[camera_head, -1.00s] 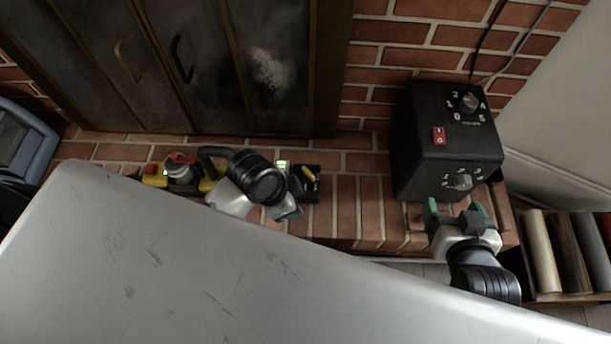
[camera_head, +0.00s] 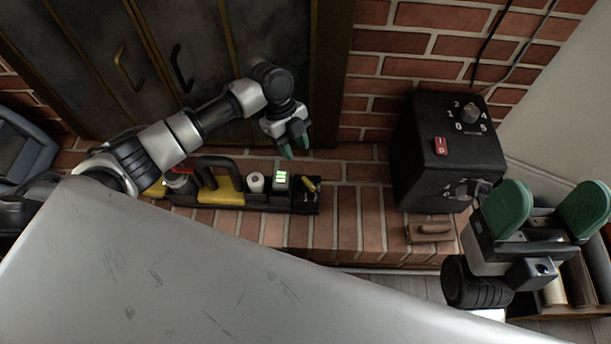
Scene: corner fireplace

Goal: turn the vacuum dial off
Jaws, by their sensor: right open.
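A black box (camera_head: 425,150) stands on the brick ledge at the right. Its upper face carries a grey dial (camera_head: 469,113) ringed by numbers and a red rocker switch (camera_head: 441,146). A second dial (camera_head: 463,189) is on its lower front face, near my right gripper. The labels are too small to read, so I cannot tell which dial is the vacuum's. My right gripper (camera_head: 543,211) is open and empty, its green fingers wide apart, right of the box's lower corner. My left gripper (camera_head: 295,146) hangs before the cabinet, left of the box; its finger gap is unclear.
A black tool tray (camera_head: 312,208) holding several items lies on the ledge below my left gripper. A brown block (camera_head: 431,232) lies below the box. A wooden crate (camera_head: 560,325) is at the lower right. Bare brick ledge (camera_head: 360,215) lies between tray and box.

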